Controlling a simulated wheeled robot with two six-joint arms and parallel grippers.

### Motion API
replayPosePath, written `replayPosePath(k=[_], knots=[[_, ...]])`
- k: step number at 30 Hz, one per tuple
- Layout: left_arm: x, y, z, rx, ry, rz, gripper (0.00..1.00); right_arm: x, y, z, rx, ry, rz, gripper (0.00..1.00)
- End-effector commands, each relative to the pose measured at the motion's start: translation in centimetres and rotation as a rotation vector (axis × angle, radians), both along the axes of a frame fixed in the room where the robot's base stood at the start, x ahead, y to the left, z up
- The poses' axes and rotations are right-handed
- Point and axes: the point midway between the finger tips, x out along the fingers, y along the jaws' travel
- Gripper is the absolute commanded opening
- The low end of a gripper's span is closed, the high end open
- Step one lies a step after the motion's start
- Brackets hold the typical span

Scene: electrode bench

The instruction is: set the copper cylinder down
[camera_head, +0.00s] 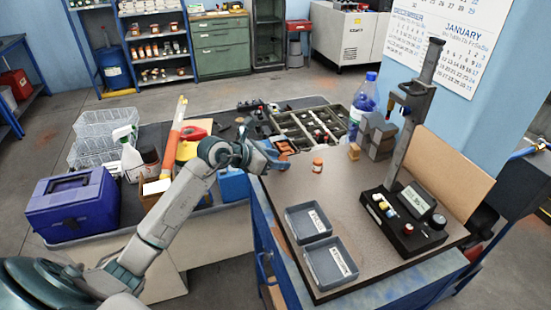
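A small orange-copper cylinder with a pale band (318,166) stands upright on the brown bench top (345,185), near its far left part. My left gripper (284,158) reaches over the bench's left edge, to the left of this cylinder and apart from it. An orange patch shows at the gripper's fingers; I cannot tell whether it is held or lies behind. The finger gap is too small to make out. My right gripper is not in view.
Two grey trays (303,207) (314,269) lie at the bench's front left. A black instrument with a tall post (404,222) stands at right. Grey blocks (377,128) and a blue bottle (362,100) stand at the back. The bench middle is clear.

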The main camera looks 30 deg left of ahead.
Motion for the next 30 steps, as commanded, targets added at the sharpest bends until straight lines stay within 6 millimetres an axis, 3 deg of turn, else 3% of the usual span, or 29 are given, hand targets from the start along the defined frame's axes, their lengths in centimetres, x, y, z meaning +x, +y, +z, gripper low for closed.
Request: replayPosePath(k=[10,30], knots=[[-0.6,0.5,0.4,0.004,-0.001,0.001,0.48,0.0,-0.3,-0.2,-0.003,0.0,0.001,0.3],[-6.4,3.8,4.0,0.007,0.0,0.001,0.48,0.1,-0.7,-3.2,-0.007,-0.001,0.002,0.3]])
